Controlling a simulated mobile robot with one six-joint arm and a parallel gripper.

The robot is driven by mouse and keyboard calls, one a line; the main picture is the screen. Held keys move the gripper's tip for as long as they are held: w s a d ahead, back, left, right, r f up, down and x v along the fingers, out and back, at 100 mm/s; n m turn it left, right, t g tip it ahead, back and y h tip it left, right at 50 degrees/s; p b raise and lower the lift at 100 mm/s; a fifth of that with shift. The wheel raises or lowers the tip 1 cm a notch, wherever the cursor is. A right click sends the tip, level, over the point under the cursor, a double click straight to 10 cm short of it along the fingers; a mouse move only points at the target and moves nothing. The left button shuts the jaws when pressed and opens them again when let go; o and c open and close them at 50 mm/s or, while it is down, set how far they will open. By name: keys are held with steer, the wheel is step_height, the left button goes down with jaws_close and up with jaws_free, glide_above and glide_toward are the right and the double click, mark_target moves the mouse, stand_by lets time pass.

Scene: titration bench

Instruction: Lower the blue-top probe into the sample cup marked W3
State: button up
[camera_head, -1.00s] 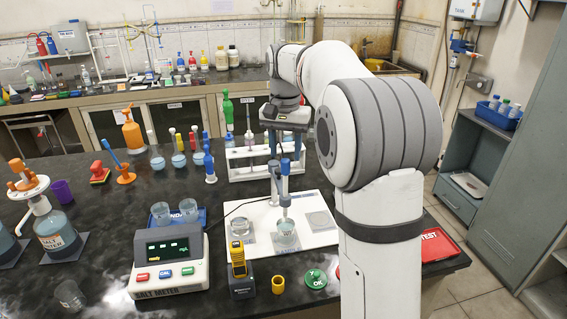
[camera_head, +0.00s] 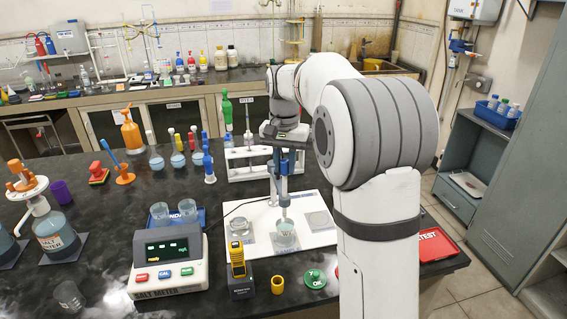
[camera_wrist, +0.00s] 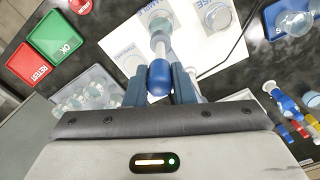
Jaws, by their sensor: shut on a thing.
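My gripper (camera_wrist: 160,82) is shut on the blue-top probe (camera_wrist: 159,78), with a finger on either side of its blue cap. In the head view the probe (camera_head: 283,197) hangs about upright, its lower end at a clear sample cup (camera_head: 285,240). The tip appears to be at or inside the cup's mouth; its exact depth cannot be told. The cup stands on the SAMPLE spot of the white mat (camera_head: 262,213). Its dark label is too small to read surely. The gripper (camera_head: 280,160) also shows in the head view, above the mat.
Another clear cup (camera_head: 239,229) stands left of the sample cup. A bare grey pad (camera_head: 319,220) lies right. A white rack (camera_head: 240,160) stands behind the mat. The salt meter (camera_head: 168,265), yellow handheld device (camera_head: 238,262) and green OK button (camera_head: 314,279) are in front. A cable crosses the mat.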

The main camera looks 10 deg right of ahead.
mark_target(285, 196)
jaws_close()
step_height(285, 196, down, 7)
steer(key=b, duration=0.3)
steer(key=o, duration=0.7)
jaws_free()
steer(key=shift+r, duration=0.1)
step_height(285, 196, up, 8)
steer(key=shift+f, duration=0.1)
